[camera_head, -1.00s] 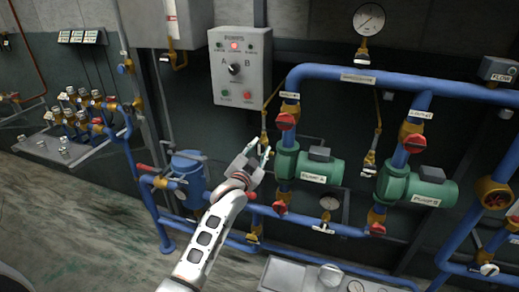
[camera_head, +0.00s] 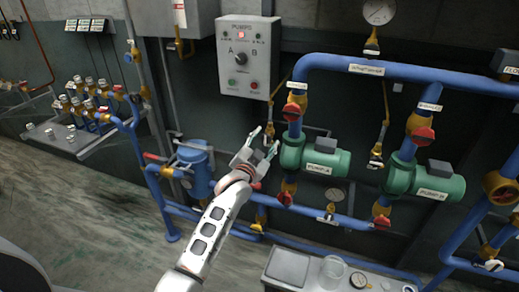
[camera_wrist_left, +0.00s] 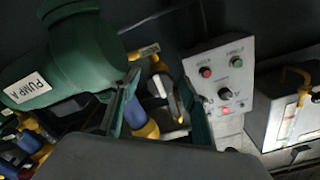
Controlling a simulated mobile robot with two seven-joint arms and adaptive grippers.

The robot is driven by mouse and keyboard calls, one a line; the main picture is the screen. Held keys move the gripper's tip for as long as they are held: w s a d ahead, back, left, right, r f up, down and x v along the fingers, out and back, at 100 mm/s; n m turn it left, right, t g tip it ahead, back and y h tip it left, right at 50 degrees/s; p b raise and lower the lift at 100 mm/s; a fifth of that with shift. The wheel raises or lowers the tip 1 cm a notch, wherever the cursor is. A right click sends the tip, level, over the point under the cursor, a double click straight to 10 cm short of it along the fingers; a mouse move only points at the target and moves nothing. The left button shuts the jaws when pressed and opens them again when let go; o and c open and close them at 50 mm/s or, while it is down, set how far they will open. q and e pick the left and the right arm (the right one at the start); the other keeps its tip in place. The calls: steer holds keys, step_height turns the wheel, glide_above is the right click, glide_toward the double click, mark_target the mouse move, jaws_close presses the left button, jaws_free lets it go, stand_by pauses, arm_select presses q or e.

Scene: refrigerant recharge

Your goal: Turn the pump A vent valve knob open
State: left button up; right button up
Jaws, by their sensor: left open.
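Pump A (camera_head: 322,164) is a green pump with a name label; it also shows in the wrist view (camera_wrist_left: 45,80). A thin brass vent line (camera_head: 279,88) hangs left of its outlet pipe, with a small brass valve (camera_head: 270,127) at its lower end, partly hidden by my fingers. My left gripper (camera_head: 265,141) is open at this valve, left of pump A. In the wrist view, brass and pale parts (camera_wrist_left: 178,98) show between the open fingers (camera_wrist_left: 160,103). I cannot tell whether the fingers touch the knob. My right gripper is not in view.
The grey PUMPS control box (camera_head: 246,57) hangs above the gripper. Blue pipes (camera_head: 380,69) and red-handled valves (camera_head: 293,111) are close on the right. Pump B (camera_head: 430,180) stands farther right. A blue canister (camera_head: 195,165) is left of my gripper. Floor is open at lower left.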

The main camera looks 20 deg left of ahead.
arm_select(q)
steer(key=s, duration=1.1)
steer(key=shift+s+a, duration=0.15)
steer(key=shift+a, duration=0.05)
